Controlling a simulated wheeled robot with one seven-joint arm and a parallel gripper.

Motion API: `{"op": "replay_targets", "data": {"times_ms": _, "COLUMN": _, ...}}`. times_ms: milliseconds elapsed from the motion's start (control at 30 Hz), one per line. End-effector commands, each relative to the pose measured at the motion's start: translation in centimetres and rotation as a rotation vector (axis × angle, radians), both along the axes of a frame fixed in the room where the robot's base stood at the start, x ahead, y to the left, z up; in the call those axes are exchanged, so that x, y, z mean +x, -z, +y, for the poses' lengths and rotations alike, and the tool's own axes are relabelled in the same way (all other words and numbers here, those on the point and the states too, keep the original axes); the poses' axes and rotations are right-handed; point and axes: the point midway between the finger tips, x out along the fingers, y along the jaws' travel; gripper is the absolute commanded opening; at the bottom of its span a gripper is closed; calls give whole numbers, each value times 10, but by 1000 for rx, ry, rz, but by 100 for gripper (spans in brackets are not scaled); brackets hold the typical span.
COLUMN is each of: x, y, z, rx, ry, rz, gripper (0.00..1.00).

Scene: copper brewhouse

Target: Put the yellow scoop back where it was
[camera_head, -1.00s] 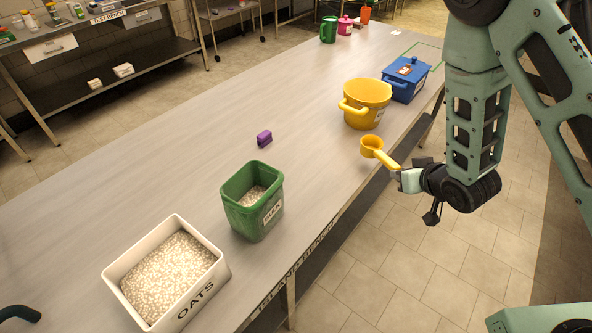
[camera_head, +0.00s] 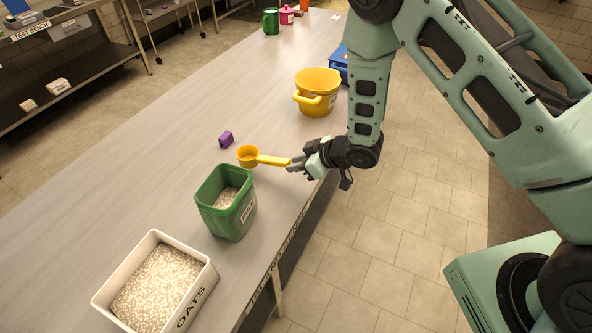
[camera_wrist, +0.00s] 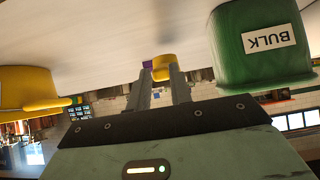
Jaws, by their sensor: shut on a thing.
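The yellow scoop (camera_head: 250,156) has a round cup and a straight handle. My gripper (camera_head: 293,164) is shut on the end of its handle, with the cup pointing left in the head view. The scoop seems held above the table, near the green bin; the exact height cannot be told. In the wrist view the scoop's cup (camera_wrist: 164,66) shows beyond the fingers of my gripper (camera_wrist: 163,78), and the handle is mostly hidden between them.
A green bin (camera_head: 208,202) labelled BULK and a white OATS tub (camera_head: 204,284) hold pale grain. A yellow pot (camera_head: 318,100) and a partly hidden blue box (camera_head: 340,62) stand farther back. The table's left middle (camera_head: 120,170) is clear.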

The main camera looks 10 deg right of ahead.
Motion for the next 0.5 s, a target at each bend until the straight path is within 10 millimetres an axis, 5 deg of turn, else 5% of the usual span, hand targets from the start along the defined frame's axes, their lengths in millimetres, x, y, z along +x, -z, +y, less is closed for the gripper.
{"op": "replay_targets", "data": {"times_ms": 233, "x": -1, "y": 31, "z": 0, "rx": -1, "ry": 1, "rz": 4, "gripper": 0}}
{"op": "replay_targets", "data": {"times_ms": 500, "x": 0, "y": 38, "z": 0, "rx": 0, "ry": 1, "rz": 1, "gripper": 0}}
